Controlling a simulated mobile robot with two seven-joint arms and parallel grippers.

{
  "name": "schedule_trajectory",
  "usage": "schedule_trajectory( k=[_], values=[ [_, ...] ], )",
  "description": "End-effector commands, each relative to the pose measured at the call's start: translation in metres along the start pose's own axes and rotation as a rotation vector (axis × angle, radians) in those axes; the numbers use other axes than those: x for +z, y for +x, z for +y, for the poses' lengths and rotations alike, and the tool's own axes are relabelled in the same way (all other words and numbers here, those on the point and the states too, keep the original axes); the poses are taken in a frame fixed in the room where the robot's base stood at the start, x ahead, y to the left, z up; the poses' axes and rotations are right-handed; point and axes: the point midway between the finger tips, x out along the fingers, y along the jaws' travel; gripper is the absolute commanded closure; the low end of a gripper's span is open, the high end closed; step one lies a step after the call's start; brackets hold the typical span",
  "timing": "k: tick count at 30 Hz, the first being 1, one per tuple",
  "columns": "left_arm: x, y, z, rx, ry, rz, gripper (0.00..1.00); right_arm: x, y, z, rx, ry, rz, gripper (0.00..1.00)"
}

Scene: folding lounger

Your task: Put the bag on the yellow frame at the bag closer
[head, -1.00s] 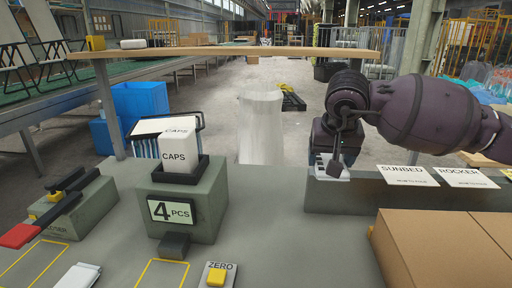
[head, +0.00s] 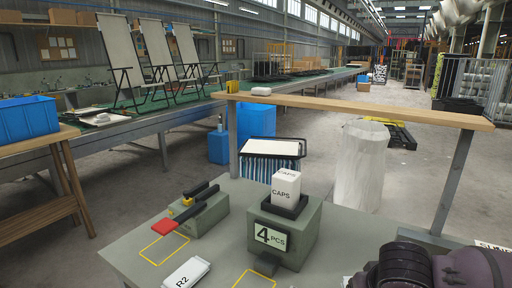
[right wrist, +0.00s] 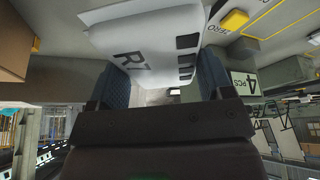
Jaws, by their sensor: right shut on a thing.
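My right gripper (right wrist: 160,88) is shut on a white bag (right wrist: 145,42) with dark lettering that starts with R, held between its two blue-grey finger pads. In the head view only my dark right arm shows at the bottom right; its gripper and the bag are out of that picture. The bag closer (head: 205,214), a grey block with black arms and a red lever end, stands on the left of the bench. The yellow frame (head: 142,255) is outlined on the bench in front of it and looks empty. My left gripper is not in view.
A white item marked R2 (head: 187,274) lies beside the yellow frame. A grey scale block reading 4 PCS (head: 285,236) carries a white CAPS box (head: 286,188). A second yellow outline (head: 236,284) is in front of it. A wooden shelf (head: 355,108) spans the bench's back.

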Motion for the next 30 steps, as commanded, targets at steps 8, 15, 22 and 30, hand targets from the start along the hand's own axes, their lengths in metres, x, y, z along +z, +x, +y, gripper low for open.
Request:
schedule_trajectory(
  k=[8,15,22,30],
  values=[
    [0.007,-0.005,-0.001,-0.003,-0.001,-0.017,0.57,0.014,-0.002,-0.014,-0.025,-0.035,0.0,0.53],
    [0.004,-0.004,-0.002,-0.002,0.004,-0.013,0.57,0.014,-0.001,-0.014,-0.025,-0.034,-0.002,0.53],
    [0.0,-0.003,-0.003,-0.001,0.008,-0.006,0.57,0.014,-0.001,-0.014,-0.025,-0.031,-0.003,0.53],
    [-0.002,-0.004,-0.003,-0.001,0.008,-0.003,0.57,0.012,-0.003,-0.01,-0.021,-0.028,0.0,0.53]
  ],
)
